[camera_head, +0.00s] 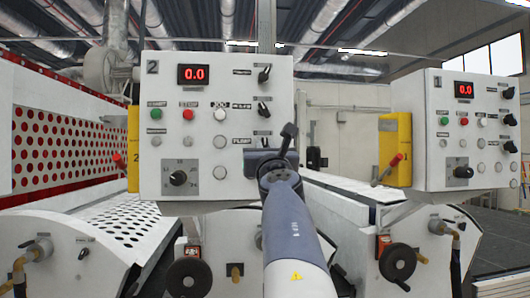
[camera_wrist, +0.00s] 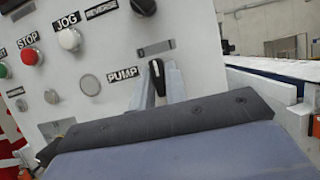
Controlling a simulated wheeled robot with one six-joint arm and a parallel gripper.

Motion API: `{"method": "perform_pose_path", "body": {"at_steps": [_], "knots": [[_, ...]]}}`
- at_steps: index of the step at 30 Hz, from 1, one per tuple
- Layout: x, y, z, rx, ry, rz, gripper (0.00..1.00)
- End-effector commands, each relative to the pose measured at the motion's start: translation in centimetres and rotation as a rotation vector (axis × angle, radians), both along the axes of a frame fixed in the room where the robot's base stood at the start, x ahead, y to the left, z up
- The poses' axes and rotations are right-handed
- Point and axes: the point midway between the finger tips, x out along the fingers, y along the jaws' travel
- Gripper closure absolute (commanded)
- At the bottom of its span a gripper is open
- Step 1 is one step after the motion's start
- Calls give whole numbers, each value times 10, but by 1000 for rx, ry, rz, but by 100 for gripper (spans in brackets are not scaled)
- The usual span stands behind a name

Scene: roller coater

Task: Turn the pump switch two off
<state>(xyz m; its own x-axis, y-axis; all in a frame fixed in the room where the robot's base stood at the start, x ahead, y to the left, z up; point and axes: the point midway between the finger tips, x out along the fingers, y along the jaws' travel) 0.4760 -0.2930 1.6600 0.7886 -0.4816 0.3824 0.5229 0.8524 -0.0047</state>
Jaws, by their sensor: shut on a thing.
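The control panel marked 2 (camera_head: 215,125) is a white box left of centre in the head view. Its pump switch (camera_wrist: 157,72) is a black lever knob at the panel's lower right edge, beside the PUMP label (camera_wrist: 123,74). My gripper (camera_wrist: 160,88) is at this switch, with pale fingers on both sides of the black knob, shut on it. The knob stands roughly upright in the wrist view. In the head view my gripper (camera_head: 270,158) covers most of the switch. The lower part of the knob is hidden by my gripper.
Panel two's display (camera_head: 193,75) reads 0.0. Other black switches (camera_head: 264,108) sit above the pump switch. STOP (camera_wrist: 27,56) and JOG (camera_wrist: 69,39) buttons are to its left. A second panel, marked 1 (camera_head: 470,130), stands at the right. A handwheel (camera_head: 189,277) is below.

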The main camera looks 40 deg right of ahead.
Motion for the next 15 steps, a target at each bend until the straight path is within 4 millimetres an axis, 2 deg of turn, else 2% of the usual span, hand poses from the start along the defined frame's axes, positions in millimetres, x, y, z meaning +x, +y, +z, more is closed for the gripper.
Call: {"method": "perform_pose_path", "body": {"at_steps": [15], "knots": [[-1, -2, -1, -343, 212, 0, 100]]}}
